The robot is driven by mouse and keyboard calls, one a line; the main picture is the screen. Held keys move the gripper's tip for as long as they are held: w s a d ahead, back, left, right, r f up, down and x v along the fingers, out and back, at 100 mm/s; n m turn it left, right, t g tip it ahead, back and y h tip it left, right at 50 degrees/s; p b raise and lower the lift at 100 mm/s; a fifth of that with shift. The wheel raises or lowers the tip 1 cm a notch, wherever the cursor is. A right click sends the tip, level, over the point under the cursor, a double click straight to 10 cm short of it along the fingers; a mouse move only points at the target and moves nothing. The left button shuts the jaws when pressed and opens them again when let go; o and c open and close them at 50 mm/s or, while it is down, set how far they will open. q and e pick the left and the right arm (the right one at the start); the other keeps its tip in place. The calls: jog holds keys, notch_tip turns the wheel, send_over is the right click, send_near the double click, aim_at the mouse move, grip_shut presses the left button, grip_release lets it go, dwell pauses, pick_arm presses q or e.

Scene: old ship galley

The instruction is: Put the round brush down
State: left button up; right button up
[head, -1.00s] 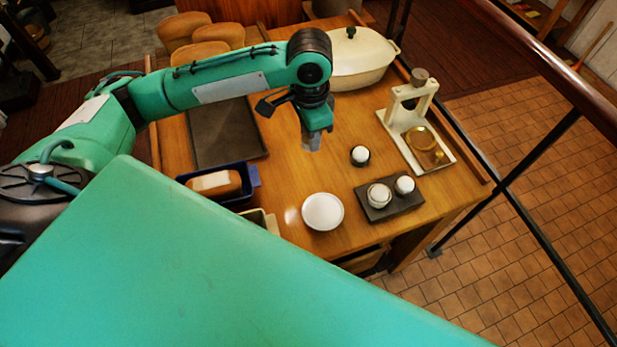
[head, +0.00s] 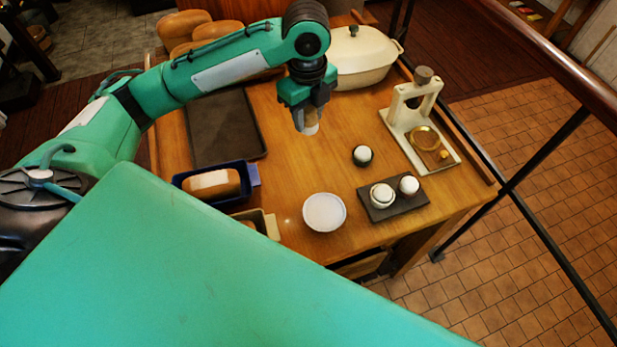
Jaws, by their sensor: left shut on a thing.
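My left gripper (head: 305,117) points down over the wooden table (head: 290,165), between the dark tray and the casserole. It is shut on a small pale thing (head: 312,128), seemingly the round brush, which shows only as a stub below and between the fingers. The rest of it is hidden by the gripper. I cannot tell whether its lower end touches the table. My right gripper is not in view.
A dark tray (head: 225,125) lies left; a blue loaf tin (head: 247,178) is nearer. A white bowl (head: 324,212), a small white-topped pot (head: 362,155), a black slab (head: 398,206) with two pots, a cream stand (head: 411,127) and a cream casserole (head: 362,62) surround bare wood.

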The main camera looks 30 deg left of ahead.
pick_arm(q)
jog(key=shift+f+m, duration=0.15)
jog(key=shift+m, duration=0.15)
notch_tip(320, 180, down, 15)
jog(key=shift+r+p, duration=0.2)
jog(key=shift+p, duration=0.95)
notch_tip(320, 180, down, 4)
jog(key=shift+f+p, duration=0.25)
jog(key=shift+p, duration=0.2)
jog(key=shift+f, duration=0.25)
jog(key=shift+f, duration=0.2)
jog(key=o, duration=0.8)
jog(key=shift+o, duration=0.4)
